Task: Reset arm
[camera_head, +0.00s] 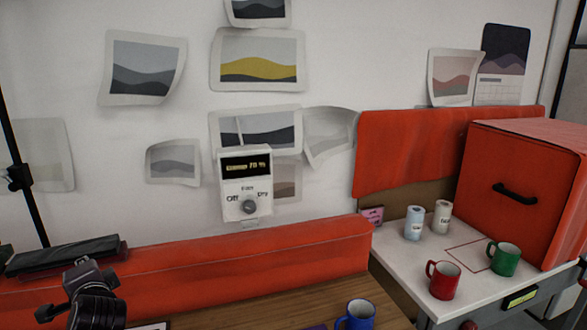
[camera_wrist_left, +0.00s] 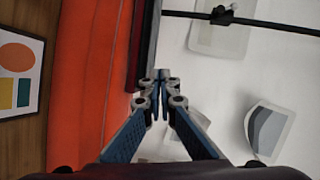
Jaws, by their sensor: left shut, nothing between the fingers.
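My left gripper (camera_wrist_left: 162,78) shows in the left wrist view with its blue-padded fingers converging and the tips together, nothing between them. It is in front of the white wall, near the orange ledge (camera_wrist_left: 88,60) and the dark edge of a flat object. In the head view a dark part of my left arm (camera_head: 95,303) stands at the lower left; the fingertips cannot be made out there. My right gripper is in neither view.
A black flat object (camera_head: 62,256) lies on the orange ledge (camera_head: 250,262). A blue mug (camera_head: 358,318) stands on the wooden desk. Red (camera_head: 443,281) and green (camera_head: 504,260) mugs stand on the white counter (camera_head: 400,262) beside an orange box (camera_head: 525,190). A dial unit (camera_head: 246,187) hangs on the wall.

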